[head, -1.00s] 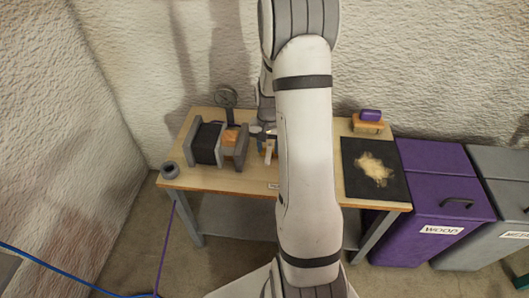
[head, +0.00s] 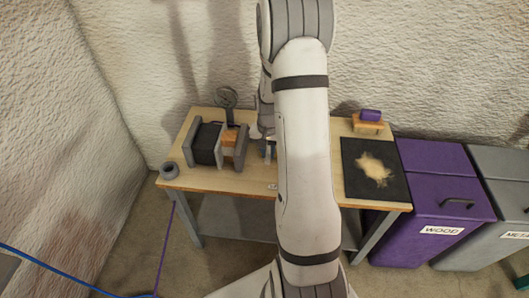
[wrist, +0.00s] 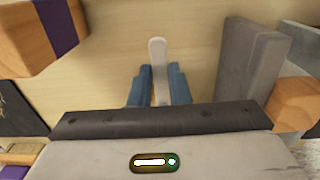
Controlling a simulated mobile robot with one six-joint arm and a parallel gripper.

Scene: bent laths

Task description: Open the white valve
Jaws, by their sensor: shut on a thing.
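The white valve's lever (wrist: 158,50) shows in the wrist view as a pale rounded bar standing between my two blue fingertips. My gripper (wrist: 159,84) is shut on this lever, one finger on each side. The lower part of the lever and the valve body are hidden by the gripper. The lever cannot be made out clearly there.
The workbench (head: 230,180) carries a dark reel with grey end plates (head: 207,143), a gauge (head: 227,97), a grey ring (head: 169,170) and a black mat (head: 352,177) with sawdust. A purple-topped block (head: 370,115) stands behind. Purple (head: 430,200) and grey bins are at right.

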